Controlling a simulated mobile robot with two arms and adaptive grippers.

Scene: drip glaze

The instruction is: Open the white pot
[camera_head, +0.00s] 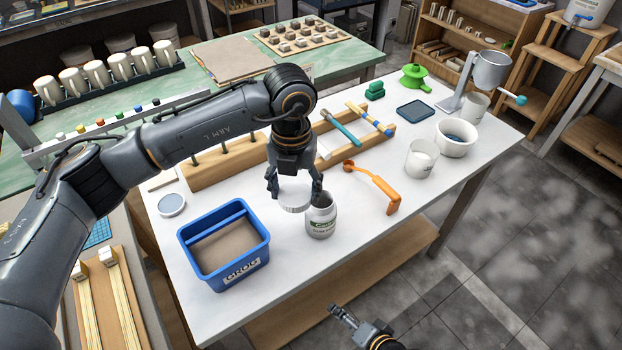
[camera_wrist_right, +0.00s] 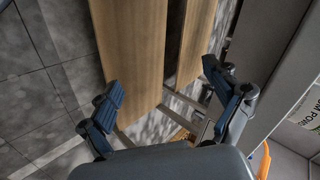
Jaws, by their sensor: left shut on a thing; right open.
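The white pot (camera_head: 321,222), a small jar with a green-marked label, stands upright on the white table. Its mouth is uncovered and looks dark inside. My left gripper (camera_head: 293,191) is shut on a round white lid (camera_head: 294,199), held above the table just left of the pot's mouth. My right gripper (camera_head: 343,313) is low in front of the table, away from the pot. In the right wrist view, the right gripper (camera_wrist_right: 162,95) is open and empty. Part of a labelled white surface shows at the right edge there; I cannot tell for certain whether it is the pot.
A blue GROG bin (camera_head: 226,250) stands left of the pot. An orange scoop (camera_head: 378,188) lies to its right. A wooden rack (camera_head: 225,165) with tools stands behind. White cups (camera_head: 421,160) and a bowl (camera_head: 455,138) are farther right. The table's front right is clear.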

